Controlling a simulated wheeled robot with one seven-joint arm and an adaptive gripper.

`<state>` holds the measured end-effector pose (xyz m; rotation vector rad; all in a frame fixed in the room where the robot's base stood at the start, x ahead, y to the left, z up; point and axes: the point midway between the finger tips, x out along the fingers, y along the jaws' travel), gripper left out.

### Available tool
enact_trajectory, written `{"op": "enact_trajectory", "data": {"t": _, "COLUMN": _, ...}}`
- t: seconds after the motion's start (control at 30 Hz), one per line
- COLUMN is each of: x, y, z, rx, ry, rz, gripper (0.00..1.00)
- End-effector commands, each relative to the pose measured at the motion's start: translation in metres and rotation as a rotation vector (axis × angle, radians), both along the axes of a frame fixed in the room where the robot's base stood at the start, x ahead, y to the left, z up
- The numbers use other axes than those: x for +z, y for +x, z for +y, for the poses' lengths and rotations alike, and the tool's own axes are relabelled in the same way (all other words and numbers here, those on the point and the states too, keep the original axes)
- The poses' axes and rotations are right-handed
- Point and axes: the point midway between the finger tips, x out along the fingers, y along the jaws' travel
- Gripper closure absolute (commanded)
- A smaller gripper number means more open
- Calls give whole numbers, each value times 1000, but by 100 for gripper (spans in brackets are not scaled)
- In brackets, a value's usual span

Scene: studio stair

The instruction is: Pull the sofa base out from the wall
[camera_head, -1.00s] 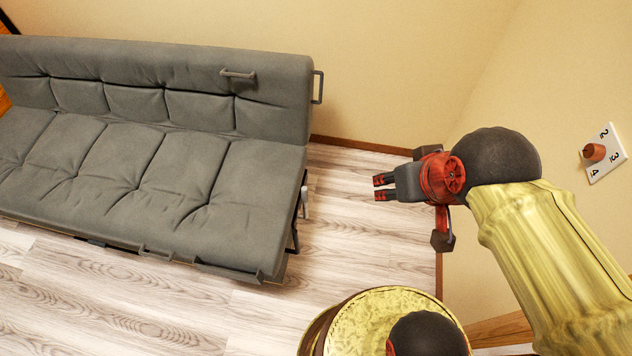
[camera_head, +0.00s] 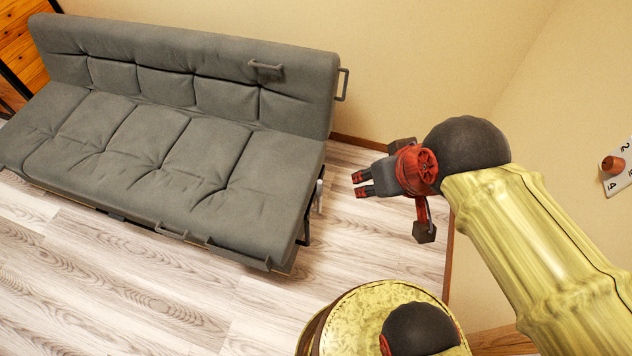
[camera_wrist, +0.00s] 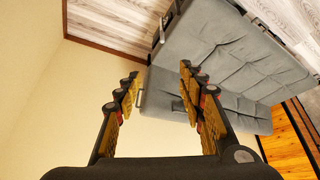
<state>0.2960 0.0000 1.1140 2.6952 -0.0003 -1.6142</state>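The grey sofa (camera_head: 145,140) stands with its back along the cream wall, its seat cushion low and its backrest raised. A handle (camera_head: 172,233) sits on the front edge of the seat base, and another handle (camera_head: 266,66) is on the backrest. A bracket-like handle (camera_head: 343,85) sticks out from the backrest's right end. My gripper (camera_head: 362,184) is to the right of the sofa, apart from it, with its fingers spread and nothing between them. In the wrist view, the open fingers (camera_wrist: 160,92) frame the wall, with the sofa (camera_wrist: 225,60) behind the right finger.
A white plate with numbers and an orange-brown knob (camera_head: 613,165) is on the right wall. Wooden boards (camera_head: 22,50) show at the far left. The pale wood floor (camera_head: 120,262) is clear in front of the sofa and between the sofa and the right wall.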

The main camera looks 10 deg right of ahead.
Motion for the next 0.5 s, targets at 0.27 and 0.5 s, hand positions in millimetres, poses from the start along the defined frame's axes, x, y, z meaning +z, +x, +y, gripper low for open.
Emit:
{"op": "enact_trajectory", "data": {"t": 0.27, "x": 0, "y": 0, "z": 0, "rx": 0, "ry": 0, "rz": 0, "gripper": 61}}
{"op": "enact_trajectory", "data": {"t": 0.5, "x": -5, "y": 25, "z": 3, "rx": -25, "ry": 18, "rz": 29, "gripper": 65}}
